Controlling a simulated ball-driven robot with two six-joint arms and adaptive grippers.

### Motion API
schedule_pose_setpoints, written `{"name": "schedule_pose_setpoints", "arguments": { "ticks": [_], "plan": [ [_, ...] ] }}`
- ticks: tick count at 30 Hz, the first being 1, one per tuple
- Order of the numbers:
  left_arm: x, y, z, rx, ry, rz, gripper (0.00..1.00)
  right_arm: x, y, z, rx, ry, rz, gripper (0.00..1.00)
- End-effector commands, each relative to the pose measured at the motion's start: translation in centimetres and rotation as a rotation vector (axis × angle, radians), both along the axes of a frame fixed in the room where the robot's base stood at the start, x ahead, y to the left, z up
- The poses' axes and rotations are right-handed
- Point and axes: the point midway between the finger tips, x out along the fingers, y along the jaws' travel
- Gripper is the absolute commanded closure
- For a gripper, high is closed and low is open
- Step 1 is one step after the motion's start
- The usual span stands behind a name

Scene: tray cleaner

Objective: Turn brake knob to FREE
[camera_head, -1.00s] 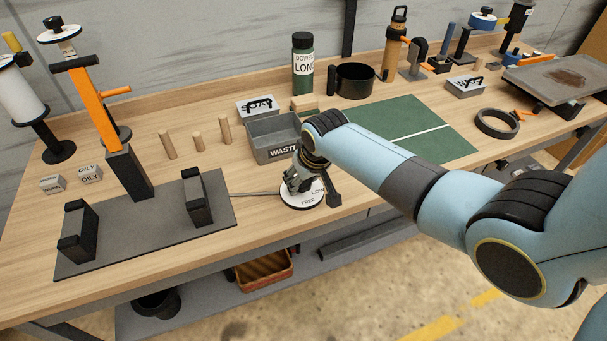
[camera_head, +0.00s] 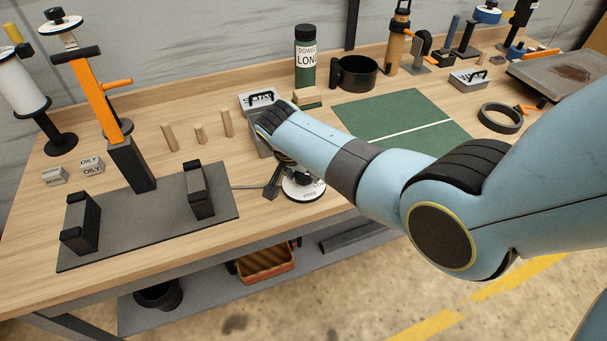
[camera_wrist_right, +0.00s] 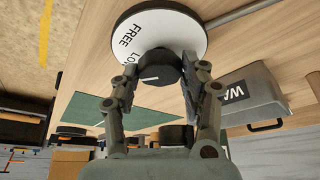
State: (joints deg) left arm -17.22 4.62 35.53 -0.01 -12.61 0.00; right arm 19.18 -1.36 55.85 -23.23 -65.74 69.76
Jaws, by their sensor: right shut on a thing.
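The brake dial is a round white plate (camera_head: 305,190) at the bench's front edge, with FREE readable and a second word starting LO partly covered. In the right wrist view the dial plate (camera_wrist_right: 185,28) carries a black knob (camera_wrist_right: 158,66) with a short white line on its face. The line lies on the side below the LO letters; its exact heading is hard to tell. My right gripper (camera_wrist_right: 160,72) is shut on the knob, one finger on each side. In the head view my forearm and wrist hide most of that gripper and the knob. My left gripper is not in view.
A grey WASTE bin (camera_wrist_right: 245,95) stands close beside the dial. A thin grey rod (camera_head: 258,187) runs from the dial to the dark plate (camera_head: 150,238) with black blocks. A green mat (camera_head: 395,115) lies behind my arm.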

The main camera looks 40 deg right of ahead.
Motion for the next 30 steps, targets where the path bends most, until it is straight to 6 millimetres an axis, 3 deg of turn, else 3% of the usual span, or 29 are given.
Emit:
{"name": "schedule_pose_setpoints", "arguments": {
  "ticks": [18, 30],
  "plan": [
    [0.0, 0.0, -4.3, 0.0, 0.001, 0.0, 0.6, 0.4, 0.1, -0.3, 0.001, -0.001, -0.581, 0.88],
    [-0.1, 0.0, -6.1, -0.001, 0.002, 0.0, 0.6, 0.5, 0.0, -0.2, 0.002, -0.001, -0.852, 0.88]
  ]
}}
